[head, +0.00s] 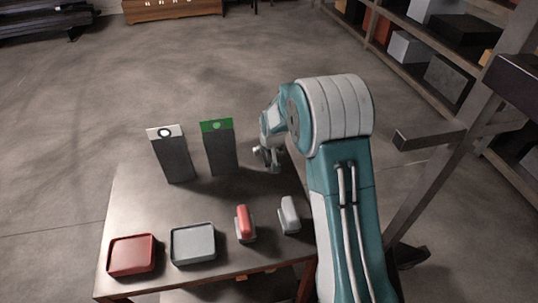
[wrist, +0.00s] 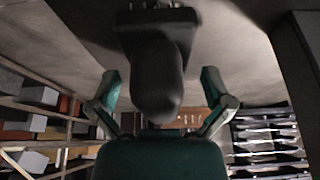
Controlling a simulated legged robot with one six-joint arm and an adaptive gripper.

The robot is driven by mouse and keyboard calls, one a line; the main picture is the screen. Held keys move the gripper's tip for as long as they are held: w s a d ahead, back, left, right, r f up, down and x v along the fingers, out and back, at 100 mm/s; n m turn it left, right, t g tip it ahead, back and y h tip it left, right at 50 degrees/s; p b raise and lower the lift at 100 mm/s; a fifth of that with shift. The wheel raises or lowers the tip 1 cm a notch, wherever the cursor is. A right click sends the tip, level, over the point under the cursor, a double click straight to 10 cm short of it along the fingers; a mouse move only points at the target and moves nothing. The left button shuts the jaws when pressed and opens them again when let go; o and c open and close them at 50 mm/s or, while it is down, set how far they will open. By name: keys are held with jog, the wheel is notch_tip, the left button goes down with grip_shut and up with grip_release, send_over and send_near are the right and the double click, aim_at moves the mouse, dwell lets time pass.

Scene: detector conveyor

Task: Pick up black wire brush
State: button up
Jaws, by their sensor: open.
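The black wire brush (wrist: 155,75) shows large in the wrist view, which appears upside down. Its dark rounded handle hangs from a wider base at the top of the picture. My gripper (wrist: 161,88) is open, with one teal finger on each side of the brush and visible gaps between. I cannot tell how deep the handle sits between the fingers. In the head view my gripper (head: 267,156) is low at the table's right edge, and I cannot make out the black brush there.
The table (head: 205,205) holds a red brush (head: 245,223), a grey brush (head: 289,215), a red tray (head: 132,255) and a grey tray (head: 193,244). Two upright dark boxes, white-topped (head: 170,155) and green-topped (head: 218,148), stand left of my gripper. A shelf rack (head: 430,50) is at right.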

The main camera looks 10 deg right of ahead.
jog(key=c, duration=1.3)
jog(key=shift+r, duration=0.45)
notch_tip(320, 180, up, 2)
jog(key=shift+r, duration=0.2)
jog(key=s+r, duration=0.5)
jog(key=shift+r, duration=0.35)
jog(key=s+r, duration=0.1)
jog(key=s, duration=0.2)
jog(key=s+r, duration=0.1)
jog(key=s, duration=0.2)
jog(key=s+r, duration=0.2)
jog(key=s, duration=0.1)
